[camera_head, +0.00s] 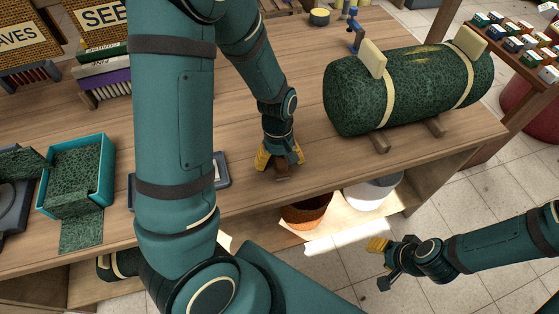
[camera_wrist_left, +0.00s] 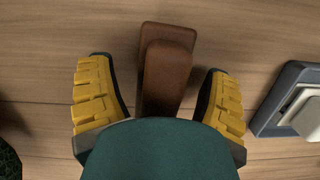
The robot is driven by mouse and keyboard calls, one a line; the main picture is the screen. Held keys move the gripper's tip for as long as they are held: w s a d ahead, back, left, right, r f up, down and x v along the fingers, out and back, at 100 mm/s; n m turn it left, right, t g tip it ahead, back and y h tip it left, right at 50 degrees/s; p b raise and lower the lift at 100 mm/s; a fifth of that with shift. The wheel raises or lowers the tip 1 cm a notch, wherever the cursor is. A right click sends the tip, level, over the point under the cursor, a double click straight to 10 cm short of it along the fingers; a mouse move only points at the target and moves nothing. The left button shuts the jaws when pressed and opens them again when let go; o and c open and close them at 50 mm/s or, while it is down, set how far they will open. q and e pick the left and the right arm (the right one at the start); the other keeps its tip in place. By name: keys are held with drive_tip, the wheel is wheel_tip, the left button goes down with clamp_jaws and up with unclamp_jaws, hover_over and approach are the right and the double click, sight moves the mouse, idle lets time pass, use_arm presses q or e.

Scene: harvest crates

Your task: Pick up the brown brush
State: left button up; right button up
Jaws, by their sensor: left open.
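The brown brush (camera_head: 283,174) lies on the wooden table near its front edge, mostly under my left gripper (camera_head: 280,162). In the left wrist view the brush (camera_wrist_left: 166,68) shows as a brown block, with its near end hidden by the gripper body. My left gripper (camera_wrist_left: 158,100) is open, pointing down, with one yellow-padded finger on each side of the brush and a gap to each. My right gripper (camera_head: 381,264) hangs over the tiled floor at the lower right, away from the table, its fingers apart and empty.
A large green roll (camera_head: 410,92) with cream straps rests on wooden supports at the right of the table. A teal box (camera_head: 107,172) stands at the left. A grey tray (camera_wrist_left: 270,118) lies beside the brush. Pots (camera_head: 308,213) stand on the shelf below.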

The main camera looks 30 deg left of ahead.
use_arm(q)
drive_tip(key=c, duration=1.3)
drive_tip(key=shift+r, duration=0.1)
wheel_tip(320, 180, up, 10)
drive_tip(key=p, duration=0.3)
drive_tip(key=shift+p, duration=0.3)
drive_tip(key=shift+o, duration=1.3)
drive_tip(key=shift+c, duration=0.5)
